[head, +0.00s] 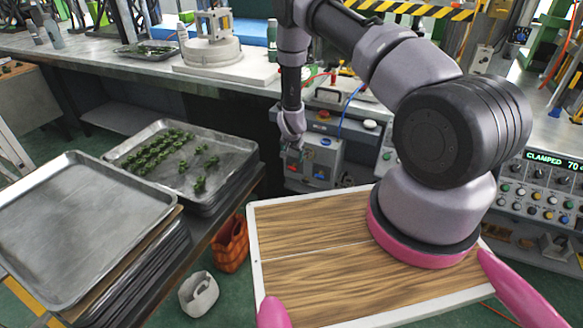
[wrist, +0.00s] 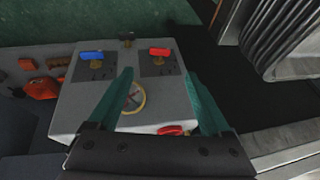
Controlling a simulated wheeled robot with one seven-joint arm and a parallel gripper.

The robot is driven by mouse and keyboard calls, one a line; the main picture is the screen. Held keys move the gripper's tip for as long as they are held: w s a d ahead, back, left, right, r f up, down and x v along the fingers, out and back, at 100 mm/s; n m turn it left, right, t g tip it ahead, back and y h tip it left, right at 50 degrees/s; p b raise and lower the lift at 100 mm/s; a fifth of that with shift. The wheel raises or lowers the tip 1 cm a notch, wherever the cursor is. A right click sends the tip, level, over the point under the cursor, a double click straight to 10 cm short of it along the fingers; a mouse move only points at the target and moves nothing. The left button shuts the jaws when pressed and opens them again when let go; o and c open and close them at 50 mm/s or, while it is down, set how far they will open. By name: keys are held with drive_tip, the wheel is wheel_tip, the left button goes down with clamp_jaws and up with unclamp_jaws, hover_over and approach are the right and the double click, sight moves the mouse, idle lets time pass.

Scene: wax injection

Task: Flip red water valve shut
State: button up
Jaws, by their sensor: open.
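The red water valve (wrist: 160,51) shows in the wrist view as a small red handle on a brass stem, on a dark plate of a grey box (wrist: 78,118). Its handle lies crosswise in the picture. My gripper (wrist: 159,73) is open, with its two teal fingers apart. In the picture the red handle lies just beyond the fingertips, between their lines, and nothing is between the fingers.
A blue valve (wrist: 91,55) sits beside the red one, with a round gauge (wrist: 132,97) and a red knob (wrist: 172,130) on the same box. Metal trays (head: 75,225) stand at left in the head view. A workbench (head: 120,62) runs behind.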

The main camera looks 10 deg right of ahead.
sight(292, 168)
drive_tip(key=x, duration=1)
drive_tip(key=shift+w+f, duration=0.1)
drive_tip(key=shift+f, duration=0.15)
clamp_jaws()
